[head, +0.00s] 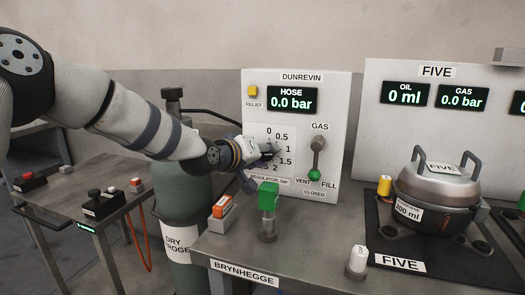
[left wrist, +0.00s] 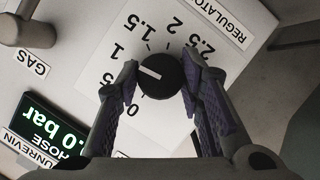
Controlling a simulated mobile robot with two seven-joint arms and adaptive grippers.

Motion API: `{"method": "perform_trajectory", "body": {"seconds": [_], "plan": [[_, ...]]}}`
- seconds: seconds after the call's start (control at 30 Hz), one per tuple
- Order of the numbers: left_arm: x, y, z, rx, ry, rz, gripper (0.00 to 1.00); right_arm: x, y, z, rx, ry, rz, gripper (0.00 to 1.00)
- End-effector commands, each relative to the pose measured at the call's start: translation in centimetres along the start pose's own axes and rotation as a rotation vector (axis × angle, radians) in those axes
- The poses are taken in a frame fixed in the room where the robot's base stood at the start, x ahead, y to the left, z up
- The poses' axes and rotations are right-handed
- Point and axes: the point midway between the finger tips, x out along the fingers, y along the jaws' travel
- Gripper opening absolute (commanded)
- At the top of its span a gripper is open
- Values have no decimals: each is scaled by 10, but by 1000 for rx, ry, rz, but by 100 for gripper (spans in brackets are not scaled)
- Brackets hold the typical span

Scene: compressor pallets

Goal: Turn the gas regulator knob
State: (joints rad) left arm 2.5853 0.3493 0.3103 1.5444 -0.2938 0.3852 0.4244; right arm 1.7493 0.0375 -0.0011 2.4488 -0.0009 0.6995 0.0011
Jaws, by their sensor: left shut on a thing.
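The gas regulator knob (left wrist: 160,75) is round and black with a white pointer line. In the left wrist view the line points between the 0.5 and 1 marks on the white dial panel (left wrist: 150,125). My left gripper (left wrist: 158,82) is shut on the knob, one finger on each side. In the head view my left gripper (head: 262,150) reaches the dial on the white DUNREVIN panel (head: 335,95) and hides the knob. The HOSE display (head: 292,100) reads 0.0 bar. My right gripper is out of view.
A grey GAS lever (head: 318,150) with a green ball end stands right of the dial. A green-topped fitting (head: 268,197) and an orange-white block (head: 222,208) sit on the bench below. A dark green cylinder (head: 180,200) stands left, and a compressor pot (head: 437,190) right.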

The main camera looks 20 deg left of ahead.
Motion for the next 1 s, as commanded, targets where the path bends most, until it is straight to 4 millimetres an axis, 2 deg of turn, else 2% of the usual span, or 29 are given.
{"method": "perform_trajectory", "body": {"seconds": [0.17,0.2,0.27,0.3,0.57,0.63,0.73,0.9,1.0], "plan": [[1,0,0,-2,2,3,7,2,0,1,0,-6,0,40],[1,0,0,-2,2,3,39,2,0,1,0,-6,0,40],[1,0,0,-2,2,3,52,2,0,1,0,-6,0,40],[1,0,0,-2,2,3,54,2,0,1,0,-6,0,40],[0,0,0,-2,2,3,54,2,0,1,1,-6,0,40],[-5,0,0,-3,1,3,54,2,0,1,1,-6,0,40],[-26,0,0,-3,2,4,54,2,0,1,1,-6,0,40],[-77,0,-1,-5,3,5,54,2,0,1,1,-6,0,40],[-98,-1,-1,-12,5,3,54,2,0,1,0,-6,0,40]]}}
